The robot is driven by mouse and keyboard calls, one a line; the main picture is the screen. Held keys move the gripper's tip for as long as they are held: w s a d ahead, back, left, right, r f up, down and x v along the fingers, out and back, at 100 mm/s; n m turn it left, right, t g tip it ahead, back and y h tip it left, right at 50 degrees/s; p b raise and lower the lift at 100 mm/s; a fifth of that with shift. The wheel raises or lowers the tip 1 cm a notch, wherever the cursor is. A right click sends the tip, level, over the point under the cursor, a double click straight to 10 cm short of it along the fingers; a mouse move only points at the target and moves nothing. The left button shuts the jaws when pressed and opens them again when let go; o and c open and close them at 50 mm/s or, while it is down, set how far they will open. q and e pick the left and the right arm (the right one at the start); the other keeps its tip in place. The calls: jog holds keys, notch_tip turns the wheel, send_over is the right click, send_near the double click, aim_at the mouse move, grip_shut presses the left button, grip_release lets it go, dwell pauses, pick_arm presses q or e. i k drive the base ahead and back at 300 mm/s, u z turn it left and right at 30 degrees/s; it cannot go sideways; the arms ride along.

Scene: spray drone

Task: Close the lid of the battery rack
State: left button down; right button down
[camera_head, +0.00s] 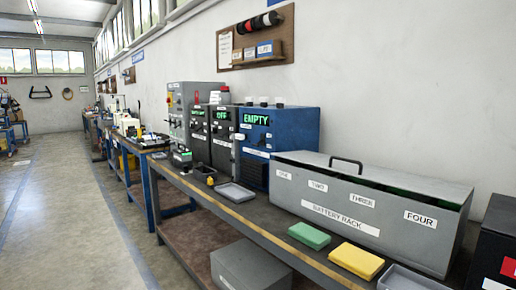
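The battery rack (372,213) is a long grey box on the right part of the bench. Its front has the labels ONE, TWO, THREE, FOUR and BATTERY RACK. Its grey lid (420,184) has a black handle (347,161) near the left middle. A dark gap with hints of green shows between the lid and the front wall, widest toward the right, so the lid appears not fully down. The exact lid angle is hard to tell. Neither of my grippers is in view.
A green sponge (309,235), a yellow sponge (356,261) and a grey tray (410,280) lie before the rack. A blue unit reading EMPTY (275,135) stands left of it. A dark box (495,245) is at the right edge. The aisle floor (70,220) is clear.

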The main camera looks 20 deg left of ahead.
aim_at(452, 192)
jog(key=u, duration=0.35)
jog(key=i, duration=1.4)
jog(key=z, duration=0.55)
